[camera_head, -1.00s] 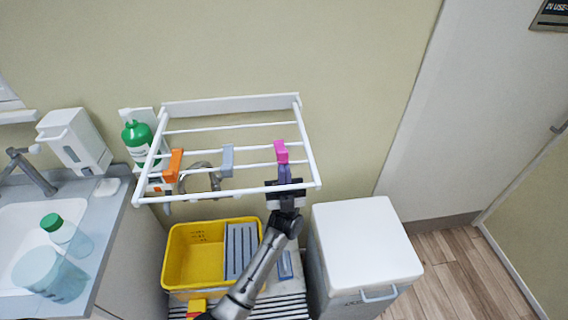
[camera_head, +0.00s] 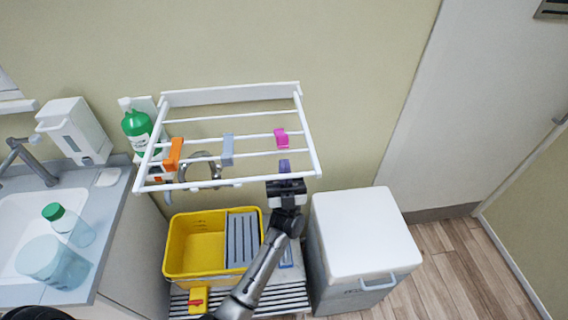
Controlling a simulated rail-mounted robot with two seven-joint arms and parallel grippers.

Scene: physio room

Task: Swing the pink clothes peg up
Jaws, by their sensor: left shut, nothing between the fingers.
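The pink clothes peg (camera_head: 281,138) sits on a rail of the white wall drying rack (camera_head: 312,150), toward its right side. It looks short, with a small bend at its right; its exact tilt is hard to tell. My left gripper (camera_head: 285,166) is shut and empty. Its purple-grey fingertips are just below and in front of the pink peg, with a small gap between them. The gripper body is at the rack's front bar. My right gripper is not in view.
An orange peg (camera_head: 173,154) and a grey peg (camera_head: 227,150) are on the rack to the left. Below stand a yellow bucket (camera_head: 190,275) and a white-lidded bin (camera_head: 365,230). A sink counter (camera_head: 105,215) is at left. The wall right of the rack is clear.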

